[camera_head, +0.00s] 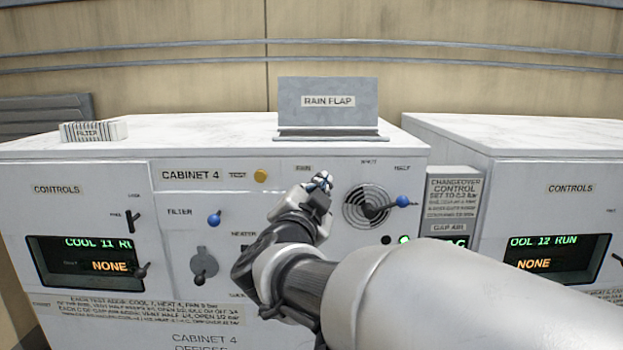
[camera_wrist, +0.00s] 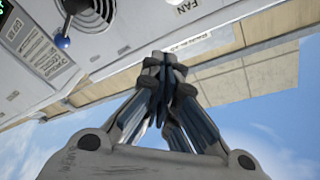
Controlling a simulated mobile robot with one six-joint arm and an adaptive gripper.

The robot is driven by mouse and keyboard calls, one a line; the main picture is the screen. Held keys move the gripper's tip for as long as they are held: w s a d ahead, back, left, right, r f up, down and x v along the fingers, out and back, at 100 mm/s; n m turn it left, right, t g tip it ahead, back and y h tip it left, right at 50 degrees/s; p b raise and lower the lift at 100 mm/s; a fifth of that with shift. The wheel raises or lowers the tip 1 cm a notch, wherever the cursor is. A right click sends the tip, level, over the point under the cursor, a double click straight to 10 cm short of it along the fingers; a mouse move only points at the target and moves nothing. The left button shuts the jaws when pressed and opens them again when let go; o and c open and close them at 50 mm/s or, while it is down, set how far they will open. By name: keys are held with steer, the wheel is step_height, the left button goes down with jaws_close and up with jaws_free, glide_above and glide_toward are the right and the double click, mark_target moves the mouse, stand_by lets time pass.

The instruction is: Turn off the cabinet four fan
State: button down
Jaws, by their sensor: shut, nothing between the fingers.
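Cabinet 4 (camera_head: 190,175) stands in the middle of the head view with a white front panel. A small FAN label (camera_head: 303,168) is on its upper front, and the FAN label also shows at the top of the wrist view (camera_wrist: 187,6). My gripper (camera_head: 322,181) is in front of the panel just below and right of this label, its fingers together and empty. The fingertips also show in the wrist view (camera_wrist: 165,60). Any fan switch under the label is hidden behind my gripper and arm, so its position cannot be seen.
A round vent grille (camera_head: 366,208) with a blue-knobbed lever (camera_head: 402,201) is right of my gripper. A blue FILTER knob (camera_head: 214,219) and grey round dial (camera_head: 204,264) are left. The RAIN FLAP (camera_head: 327,104) stands upright on top. A yellow button (camera_head: 260,175) is near.

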steer(key=f+p+x, duration=0.1)
steer(key=p+x, duration=0.1)
steer(key=x, duration=0.8)
steer(key=a+f, duration=0.1)
steer(key=a+f+p, duration=0.1)
steer(key=shift+s+a, duration=0.2)
steer(key=shift+a, duration=0.2)
steer(key=shift+b, duration=0.45)
steer(key=shift+s+f+t+b, duration=0.15)
steer(key=shift+f+t+b, duration=0.15)
steer(key=shift+b, duration=0.6)
